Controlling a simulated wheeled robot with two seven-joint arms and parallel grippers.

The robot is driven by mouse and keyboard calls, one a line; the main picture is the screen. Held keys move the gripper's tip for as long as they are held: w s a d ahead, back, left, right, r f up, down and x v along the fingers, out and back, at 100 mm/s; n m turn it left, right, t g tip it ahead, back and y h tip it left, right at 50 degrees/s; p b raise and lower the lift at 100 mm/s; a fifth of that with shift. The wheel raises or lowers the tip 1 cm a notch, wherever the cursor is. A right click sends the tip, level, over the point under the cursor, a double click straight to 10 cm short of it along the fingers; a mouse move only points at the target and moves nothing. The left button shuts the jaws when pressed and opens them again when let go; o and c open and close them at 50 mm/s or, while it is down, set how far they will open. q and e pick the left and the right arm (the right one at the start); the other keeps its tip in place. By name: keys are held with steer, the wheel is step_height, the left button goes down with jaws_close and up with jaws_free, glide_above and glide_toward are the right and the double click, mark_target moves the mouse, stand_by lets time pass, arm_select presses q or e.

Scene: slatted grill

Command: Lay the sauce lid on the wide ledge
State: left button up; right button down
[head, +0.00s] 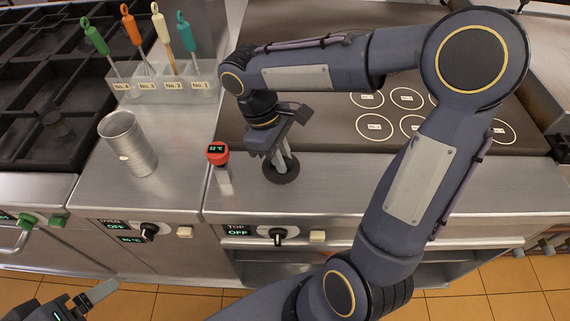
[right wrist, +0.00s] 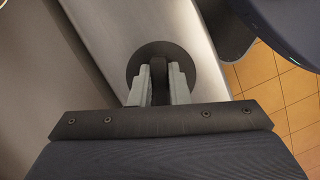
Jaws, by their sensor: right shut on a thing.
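The sauce lid is a dark round disc (head: 284,175) with an upright dark handle. It is at the left part of the wide steel ledge (head: 420,187) in front of the griddle. My right gripper (head: 281,160) points down and is shut on the lid's handle. In the right wrist view the two grey fingers (right wrist: 160,88) close on the handle above the lid's disc (right wrist: 150,52). The lid looks level and at or just over the ledge; I cannot tell if it touches. My left gripper (head: 97,294) is at the bottom left, partly cut off, away from the counter.
A red-topped thermometer (head: 218,156) stands just left of the lid. A steel cylinder pot (head: 128,145) and a rack of coloured-handled tools (head: 165,85) stand further left. The griddle (head: 330,135) with marked circles lies behind. The ledge to the right is clear.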

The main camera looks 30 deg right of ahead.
steer(key=shift+d+f, duration=0.3)
steer(key=shift+f, duration=0.1)
steer(key=shift+w+d+f, duration=0.1)
steer(key=shift+f, duration=1.55)
steer(key=c, duration=1.4)
jaws_free()
steer(key=shift+f, duration=0.15)
